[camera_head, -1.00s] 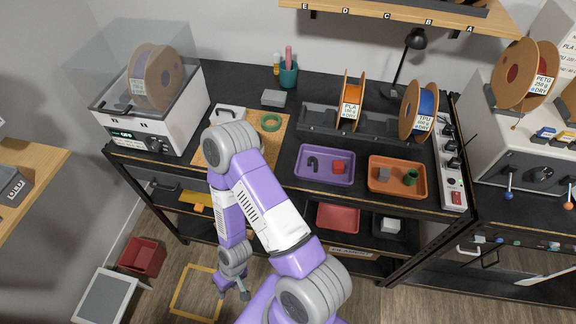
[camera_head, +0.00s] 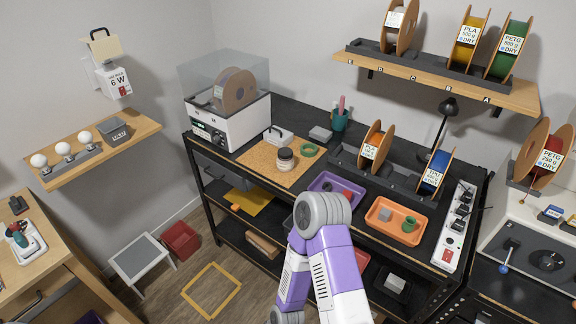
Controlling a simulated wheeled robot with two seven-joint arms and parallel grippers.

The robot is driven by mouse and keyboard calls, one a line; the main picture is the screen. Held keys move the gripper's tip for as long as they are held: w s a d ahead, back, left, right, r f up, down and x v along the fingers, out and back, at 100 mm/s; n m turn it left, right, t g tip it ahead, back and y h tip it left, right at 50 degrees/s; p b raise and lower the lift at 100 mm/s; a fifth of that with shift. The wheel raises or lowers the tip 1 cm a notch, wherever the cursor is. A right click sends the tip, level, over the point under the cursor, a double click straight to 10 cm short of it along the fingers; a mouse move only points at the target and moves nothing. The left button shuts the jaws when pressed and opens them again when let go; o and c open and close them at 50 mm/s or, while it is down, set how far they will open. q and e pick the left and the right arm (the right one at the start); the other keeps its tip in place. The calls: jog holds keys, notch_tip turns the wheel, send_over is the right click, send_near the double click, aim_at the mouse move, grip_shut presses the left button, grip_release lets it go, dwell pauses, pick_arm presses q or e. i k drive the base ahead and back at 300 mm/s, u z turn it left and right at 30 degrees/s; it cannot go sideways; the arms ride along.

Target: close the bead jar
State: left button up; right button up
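A small round jar (camera_head: 285,158) with a dark top stands upright on the wooden-coloured mat on the black workbench. I take it to be the bead jar; it is too small to tell whether the dark top is a lid or an open mouth. A green ring (camera_head: 308,150) lies on the mat to its right, and a white handled item (camera_head: 278,134) is behind it. One of my purple and white arms rises from the bottom edge, its grey elbow in front of the bench. Neither gripper shows.
A purple tray (camera_head: 322,186) is partly behind my arm, with an orange tray (camera_head: 372,222) to its right. A white machine (camera_head: 228,122) with a clear cover stands left of the mat. Spools stand along the bench's back right. A wall shelf (camera_head: 440,82) hangs above.

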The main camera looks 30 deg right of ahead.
aim_at(283, 164)
jog(key=z, duration=0.95)
